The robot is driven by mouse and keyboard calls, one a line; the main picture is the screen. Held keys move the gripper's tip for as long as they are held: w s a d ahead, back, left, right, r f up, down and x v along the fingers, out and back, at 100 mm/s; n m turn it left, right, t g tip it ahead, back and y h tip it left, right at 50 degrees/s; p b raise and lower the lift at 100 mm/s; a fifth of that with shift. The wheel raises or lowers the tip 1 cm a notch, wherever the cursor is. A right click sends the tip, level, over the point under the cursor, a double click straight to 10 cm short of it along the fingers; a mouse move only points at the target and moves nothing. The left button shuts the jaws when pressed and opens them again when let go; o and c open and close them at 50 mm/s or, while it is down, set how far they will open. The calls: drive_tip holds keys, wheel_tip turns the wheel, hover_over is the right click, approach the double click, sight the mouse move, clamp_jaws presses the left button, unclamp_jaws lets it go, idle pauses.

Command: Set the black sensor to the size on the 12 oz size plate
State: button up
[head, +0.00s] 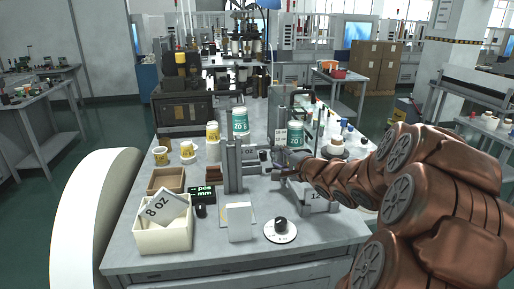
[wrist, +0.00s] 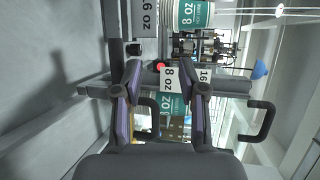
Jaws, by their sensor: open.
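The size plate reading "12" (head: 316,197) stands low on the table in the head view, partly hidden by my arm. A small dark block (head: 265,155) beside the grey upright frame may be the black sensor, but it is too small to be sure. My gripper (wrist: 168,78) is open, with its fingers spread on either side of the view and nothing between them. In the head view my gripper is at the end of the copper arm, close to the frame, and its fingers are hard to make out. A grey bar (wrist: 235,85) crosses just beyond the fingers in the wrist view.
A cream bin (head: 165,238) holds an "8 oz" plate (head: 165,207). Cups (head: 240,121) and machinery crowd the back.

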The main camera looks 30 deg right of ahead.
sight(261, 148)
drive_tip(key=shift+w+d, duration=0.1)
drive_tip(key=shift+w, duration=0.35)
drive_tip(key=x, duration=1.1)
drive_tip(key=shift+w+r, duration=0.1)
drive_tip(key=shift+r, duration=0.05)
drive_tip(key=shift+c, duration=0.2)
clamp_jaws()
